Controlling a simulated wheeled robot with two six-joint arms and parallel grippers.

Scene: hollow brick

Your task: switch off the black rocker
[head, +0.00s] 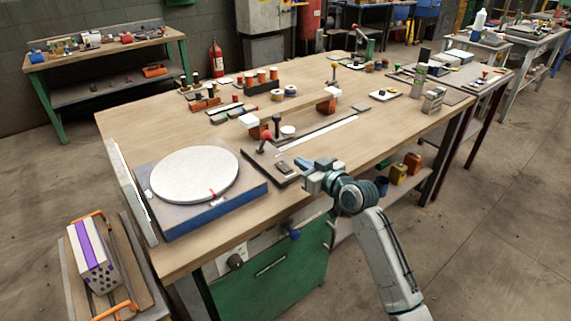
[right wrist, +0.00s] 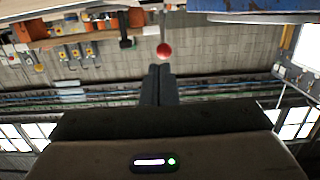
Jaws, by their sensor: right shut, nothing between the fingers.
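A dark panel (head: 259,161) lies near the front edge of the workbench, with a red ball-topped lever (head: 265,138) standing at its back. A small black piece, probably the black rocker (head: 283,168), sits on the panel towards the front; which way it is tipped is too small to tell. My right gripper (head: 303,163) is just right of this piece, shut and empty; contact cannot be told. In the right wrist view its closed fingers (right wrist: 159,85) point towards the red ball (right wrist: 164,50), and the rocker is not visible there. My left gripper is not in view.
A round pale disc on a blue base (head: 215,208) stands left of the panel. A long pale strip (head: 330,133) and several blocks and knobs lie behind. A green cabinet (head: 270,283) is under the bench front. Bare wood (head: 390,137) lies to the right.

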